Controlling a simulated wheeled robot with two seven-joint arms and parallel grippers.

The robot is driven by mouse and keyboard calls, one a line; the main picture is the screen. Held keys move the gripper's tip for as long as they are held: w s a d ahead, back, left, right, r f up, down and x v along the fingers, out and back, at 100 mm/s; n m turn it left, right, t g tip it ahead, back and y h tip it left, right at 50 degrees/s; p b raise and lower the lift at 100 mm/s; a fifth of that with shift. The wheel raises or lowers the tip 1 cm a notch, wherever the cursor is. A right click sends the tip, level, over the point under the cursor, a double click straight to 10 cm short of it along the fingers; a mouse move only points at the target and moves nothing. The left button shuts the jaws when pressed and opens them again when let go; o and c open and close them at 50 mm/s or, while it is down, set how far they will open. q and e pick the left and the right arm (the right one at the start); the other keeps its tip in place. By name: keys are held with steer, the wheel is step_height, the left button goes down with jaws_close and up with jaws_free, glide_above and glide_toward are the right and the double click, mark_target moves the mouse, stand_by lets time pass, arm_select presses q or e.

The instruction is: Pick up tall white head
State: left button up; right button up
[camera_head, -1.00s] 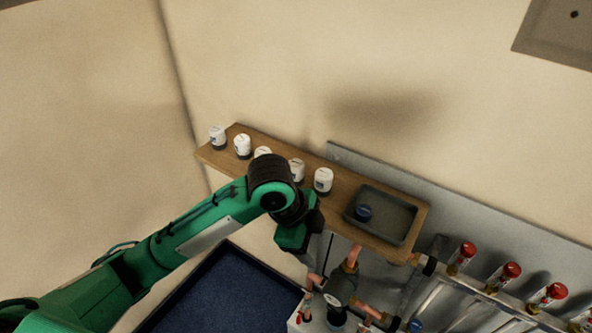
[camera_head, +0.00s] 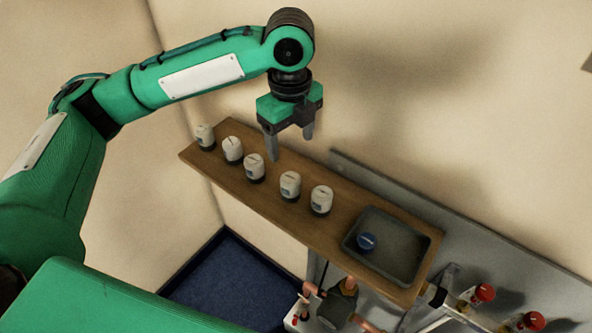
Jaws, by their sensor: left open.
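Several white heads with dark bases stand upright in a row on a wooden shelf (camera_head: 300,220). From left to right I see a first head (camera_head: 205,137), a second (camera_head: 232,149), a third (camera_head: 255,167), a fourth (camera_head: 290,185) and a last one (camera_head: 321,200). Which of them is the tall one I cannot tell for sure. My left gripper (camera_head: 290,148) is open and empty, pointing down above the row, its fingertips near the third and fourth heads. It does not appear to hold any head. My right gripper is not in view.
A dark grey tray (camera_head: 408,262) sits on the shelf's right end with a blue-topped round part (camera_head: 366,242) in it. Copper pipework with red caps (camera_head: 485,292) lies below right. A wall stands behind the shelf.

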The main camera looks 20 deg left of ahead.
mark_target(291, 178)
arm_select(q)
steer(key=f, duration=0.1)
steer(key=s+f, duration=0.1)
steer(key=shift+s+f+p, duration=0.25)
steer(key=shift+f+p, duration=0.1)
steer(key=f, duration=0.3)
steer(key=shift+w+f+p, duration=0.1)
steer(key=shift+w+p, duration=0.1)
steer(key=shift+p, duration=0.1)
step_height(291, 178, down, 3)
steer(key=shift+r+p, duration=0.15)
steer(key=shift+p, duration=0.5)
step_height(291, 178, down, 4)
steer(key=shift+w+p, duration=0.1)
steer(key=shift+p, duration=0.5)
steer(key=c, duration=0.9)
steer(key=shift+c, duration=1)
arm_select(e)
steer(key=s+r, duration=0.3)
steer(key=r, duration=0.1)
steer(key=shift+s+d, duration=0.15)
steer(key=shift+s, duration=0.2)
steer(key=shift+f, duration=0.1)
